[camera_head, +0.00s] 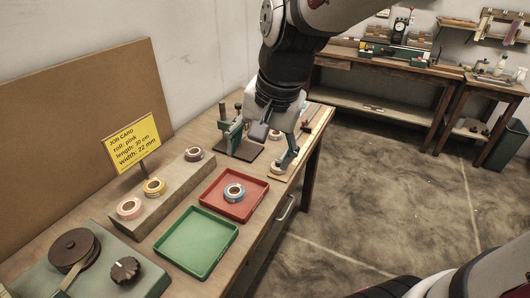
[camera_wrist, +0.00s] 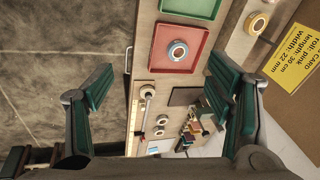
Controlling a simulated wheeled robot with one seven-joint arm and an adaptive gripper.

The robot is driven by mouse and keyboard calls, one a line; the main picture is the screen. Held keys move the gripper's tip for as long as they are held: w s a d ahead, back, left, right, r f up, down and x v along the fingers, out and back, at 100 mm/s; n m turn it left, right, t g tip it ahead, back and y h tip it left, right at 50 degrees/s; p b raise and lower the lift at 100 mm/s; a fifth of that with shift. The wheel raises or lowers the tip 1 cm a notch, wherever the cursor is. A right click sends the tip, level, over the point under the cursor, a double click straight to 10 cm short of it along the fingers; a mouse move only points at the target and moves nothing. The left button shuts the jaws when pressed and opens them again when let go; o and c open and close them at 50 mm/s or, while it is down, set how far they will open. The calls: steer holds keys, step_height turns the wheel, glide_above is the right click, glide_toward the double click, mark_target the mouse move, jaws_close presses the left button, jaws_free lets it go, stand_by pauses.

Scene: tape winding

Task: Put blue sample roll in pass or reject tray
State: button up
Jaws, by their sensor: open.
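The blue sample roll (camera_head: 234,191) lies flat in the red tray (camera_head: 212,196), near its middle. In the wrist view the roll (camera_wrist: 178,51) lies in the red tray (camera_wrist: 160,62), above the gap between my fingers. The empty green tray (camera_head: 193,243) sits beside the red one, nearer the camera; its edge shows in the wrist view (camera_wrist: 192,8). My gripper (camera_head: 262,150) is wide open and empty, above the bench beyond the red tray. In the wrist view its fingers (camera_wrist: 153,86) are far apart, with nothing between the pads.
A wooden block (camera_head: 172,186) carries pink, yellow and dark rolls. A yellow job card (camera_head: 133,140) reads pink, 30 cm, 22 mm. A winder (camera_head: 105,275) stands at the front left. Tools and a dark mat (camera_wrist: 185,96) lie under my gripper.

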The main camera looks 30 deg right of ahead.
steer(key=s+r+n+t, duration=0.1)
steer(key=s+r+n, duration=0.1)
steer(key=s+n, duration=0.6)
steer(key=s, duration=0.4)
steer(key=shift+s+d+r+n+h, duration=0.2)
steer(key=shift+s+r+n+h, duration=0.05)
steer(key=shift+n+h, duration=0.15)
stand_by(0.4)
